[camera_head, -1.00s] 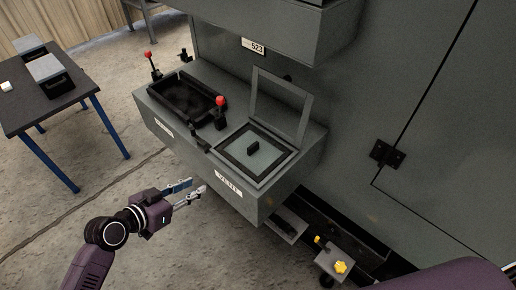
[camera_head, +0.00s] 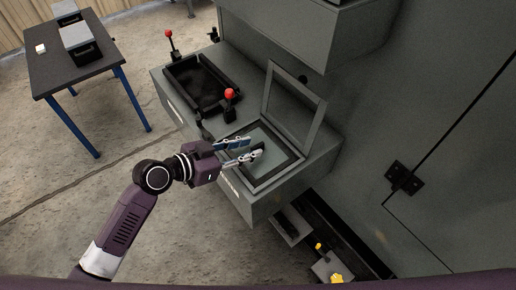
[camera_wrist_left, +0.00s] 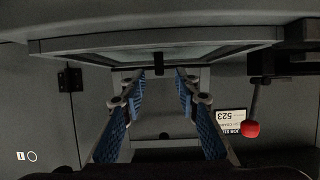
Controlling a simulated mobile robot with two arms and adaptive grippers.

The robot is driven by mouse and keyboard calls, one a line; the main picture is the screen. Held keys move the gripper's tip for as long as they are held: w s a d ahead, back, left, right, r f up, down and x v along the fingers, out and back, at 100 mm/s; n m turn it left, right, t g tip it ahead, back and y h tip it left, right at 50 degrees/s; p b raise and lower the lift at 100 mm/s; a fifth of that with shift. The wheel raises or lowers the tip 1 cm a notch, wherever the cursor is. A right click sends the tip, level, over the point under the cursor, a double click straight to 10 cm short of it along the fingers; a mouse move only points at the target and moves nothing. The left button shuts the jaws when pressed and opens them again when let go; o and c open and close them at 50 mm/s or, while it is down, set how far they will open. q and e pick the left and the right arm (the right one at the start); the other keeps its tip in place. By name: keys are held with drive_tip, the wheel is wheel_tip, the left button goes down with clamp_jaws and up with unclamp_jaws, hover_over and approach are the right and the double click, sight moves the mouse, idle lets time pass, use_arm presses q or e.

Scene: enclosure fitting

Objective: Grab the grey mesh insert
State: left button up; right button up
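A pale grey panel (camera_head: 268,141) lies in a black-rimmed opening of the grey cabinet ledge, under a raised lid frame (camera_head: 293,104). It is likely the grey mesh insert, though I cannot make out any mesh. My left gripper (camera_head: 252,149) is just over the panel, its fingers apart and empty. It covers the panel's black handle in the head view. In the left wrist view, the panel (camera_wrist_left: 205,52) is at the top and its handle (camera_wrist_left: 158,65) lies centred beyond the gap between my blue-padded fingers (camera_wrist_left: 160,101). My right gripper is out of view.
A black tray-like recess (camera_head: 200,82) and red-knobbed levers (camera_head: 229,94) stand left of the opening. The raised lid stands close behind the panel. A dark table (camera_head: 65,72) with grey-lidded boxes is at the far left. Yellow knobs (camera_head: 336,279) show low on the cabinet.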

sight(256, 146)
use_arm(q)
drive_tip(key=x, duration=0.3)
drive_tip(key=shift+w+d+p, duration=0.2)
drive_tip(key=shift+d+p, duration=0.1)
drive_tip(key=shift+d, duration=0.05)
drive_tip(key=shift+d+f, duration=0.1)
drive_tip(key=shift+f, duration=0.05)
clamp_jaws()
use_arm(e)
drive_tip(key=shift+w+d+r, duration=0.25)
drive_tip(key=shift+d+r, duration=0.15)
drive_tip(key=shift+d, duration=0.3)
